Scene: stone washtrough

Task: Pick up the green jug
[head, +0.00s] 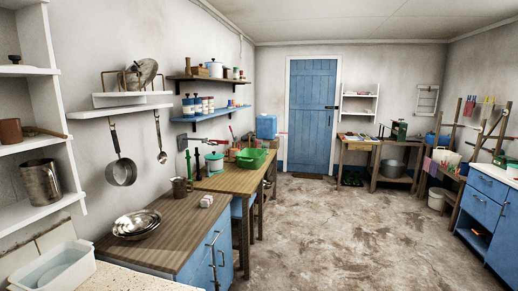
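I cannot make out a clear green jug in the head view. A green tub-like container (251,158) sits on the wooden table along the left wall. Tall, thin green items (197,164) stand left of it, too small to identify. A dark green object (399,130) is on a far table by the back wall; its shape is unclear. A grey metal jug (40,183) stands on the white shelf at the left. Neither of my grippers is in view.
Steel bowls (137,223) and a dark mug (179,189) stand on the near wooden counter (180,240). A white basin (55,268) is at the lower left. A blue cabinet (488,205) stands at the right. The stone floor (345,235) between is clear to the blue door (311,115).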

